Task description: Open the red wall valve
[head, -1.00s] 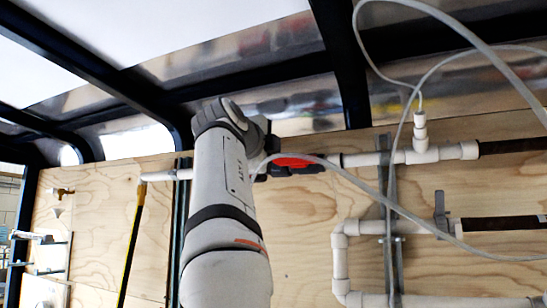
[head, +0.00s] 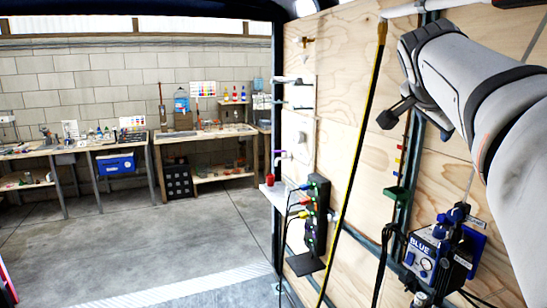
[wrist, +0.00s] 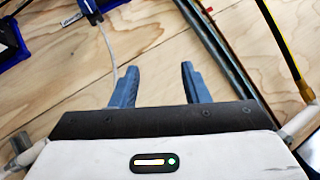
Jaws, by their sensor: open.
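The red wall valve shows in neither view now. My gripper (wrist: 159,68) is in the wrist view, with its two blue fingers apart and nothing between them. The fingers are in front of the plywood wall (wrist: 152,38). In the head view my arm comes in from the right, and its wrist is beside the plywood wall (head: 340,50). The fingers cannot be made out clearly there.
A yellow and black hose (head: 358,155) hangs on the wall. A blue-fronted device (head: 425,258) sits low at right. A black unit with cables (head: 317,210) is on the wall. Workbenches (head: 205,135) stand across the room. The concrete floor (head: 150,235) at left is clear.

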